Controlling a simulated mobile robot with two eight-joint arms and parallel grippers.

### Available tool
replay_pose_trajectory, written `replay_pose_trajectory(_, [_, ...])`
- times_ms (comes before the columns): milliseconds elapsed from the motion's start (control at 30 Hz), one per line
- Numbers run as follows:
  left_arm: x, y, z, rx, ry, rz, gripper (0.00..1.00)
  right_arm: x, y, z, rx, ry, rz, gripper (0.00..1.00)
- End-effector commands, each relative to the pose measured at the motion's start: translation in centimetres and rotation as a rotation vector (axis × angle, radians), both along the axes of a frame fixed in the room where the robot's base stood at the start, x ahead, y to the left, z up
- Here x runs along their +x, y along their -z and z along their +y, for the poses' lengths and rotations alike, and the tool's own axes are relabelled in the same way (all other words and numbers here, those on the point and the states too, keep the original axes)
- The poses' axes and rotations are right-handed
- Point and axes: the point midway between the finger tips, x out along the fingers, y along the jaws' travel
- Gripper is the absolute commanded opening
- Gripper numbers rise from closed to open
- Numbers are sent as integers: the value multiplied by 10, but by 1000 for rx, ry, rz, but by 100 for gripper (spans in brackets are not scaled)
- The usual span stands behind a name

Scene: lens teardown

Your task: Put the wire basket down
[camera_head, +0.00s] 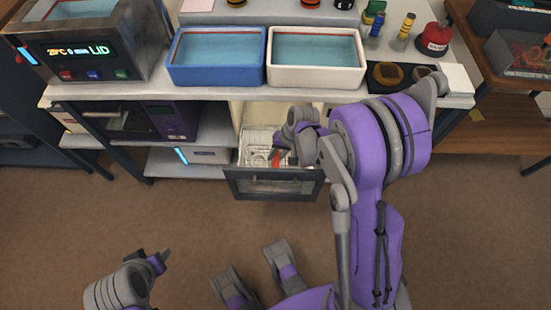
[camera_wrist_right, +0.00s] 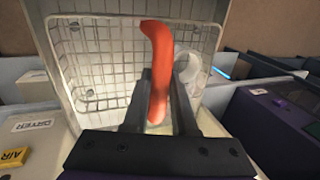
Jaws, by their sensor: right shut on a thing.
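The wire basket (camera_wrist_right: 105,65) is white mesh with an orange-red handle (camera_wrist_right: 158,75). My right gripper (camera_wrist_right: 158,110) is shut on that handle. In the head view the basket (camera_head: 256,150) is at the opening of a pulled-out, dark-fronted drawer or door (camera_head: 275,185) under the bench, and my right gripper (camera_head: 278,155) reaches down to it. My right arm hides part of it. Whether the basket touches the floor of the compartment I cannot tell. My left gripper (camera_head: 162,260) is low at the left, empty and away from the bench; its fingers are too small to judge.
On the bench stand a blue-rimmed bath (camera_head: 217,84), a white-rimmed bath (camera_head: 316,84) and a heated unit with a lit display (camera_head: 90,50). A purple machine (camera_head: 170,118) sits on the shelf left of the drawer. The brown floor (camera_head: 180,215) in front is clear.

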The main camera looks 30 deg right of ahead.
Motion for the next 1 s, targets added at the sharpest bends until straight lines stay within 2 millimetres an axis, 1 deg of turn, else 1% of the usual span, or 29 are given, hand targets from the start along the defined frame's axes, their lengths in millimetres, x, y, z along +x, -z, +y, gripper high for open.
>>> replay_pose_trajectory(33, [0,5,0,0,0,2,50,1,11,0,0,0,1,0])
replay_pose_trajectory(133, [0,8,0,0,0,3,50,0,21,0,0,0,0,0])
replay_pose_trajectory(367, [0,7,0,0,0,2,50,0,21,0,0,0,0,0])
replay_pose_trajectory(500, [1,12,0,0,0,4,50,0,25,0,0,0,0,0])
replay_pose_trajectory(533, [1,12,0,0,0,4,50,0,25,0,0,0,0,27])
replay_pose_trajectory(600, [1,11,0,0,0,4,50,0,24,0,0,0,0,40])
replay_pose_trajectory(700, [1,11,0,0,0,4,50,0,24,0,0,0,0,55])
replay_pose_trajectory(1000, [1,9,0,0,0,3,50,0,22,0,0,0,0,55])
